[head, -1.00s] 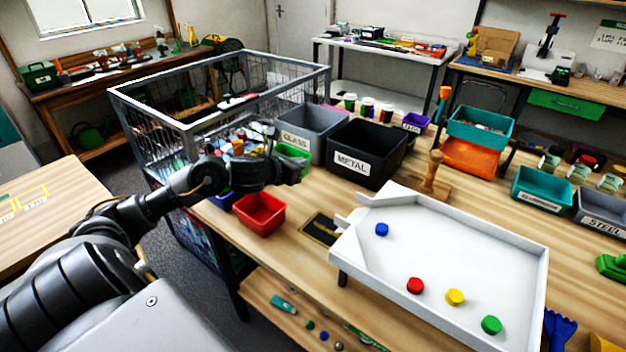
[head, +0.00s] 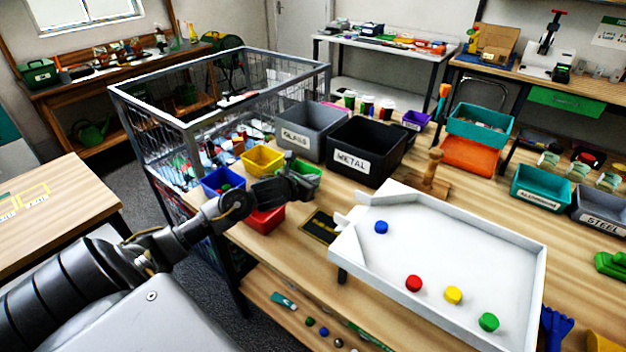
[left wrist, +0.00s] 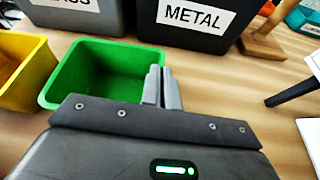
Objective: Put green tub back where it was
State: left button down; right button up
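The green tub (head: 311,170) is at the table's left part, in front of the grey and black bins. It fills the upper left of the left wrist view (left wrist: 105,70), where it looks empty. My left gripper (head: 297,187) is at the tub's near right side. In the left wrist view its two fingers (left wrist: 162,88) are close together at the tub's right wall and seem shut on it. I cannot tell whether the tub's base touches the table. My right gripper is not in view.
A yellow tub (head: 262,160), a blue tub (head: 222,181) and a partly hidden red tub (head: 266,219) stand close by. The black METAL bin (head: 366,151) is behind. A dark mat (head: 321,227) and a white tray (head: 440,250) lie to the right.

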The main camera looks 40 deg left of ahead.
pick_arm(q)
jog(key=shift+f, duration=0.2)
jog(key=c, duration=1.7)
grip_release()
jog(key=shift+r, duration=0.15)
jog(key=shift+r, duration=0.15)
jog(key=shift+b+v, duration=0.85)
jog(key=shift+v, duration=5.15)
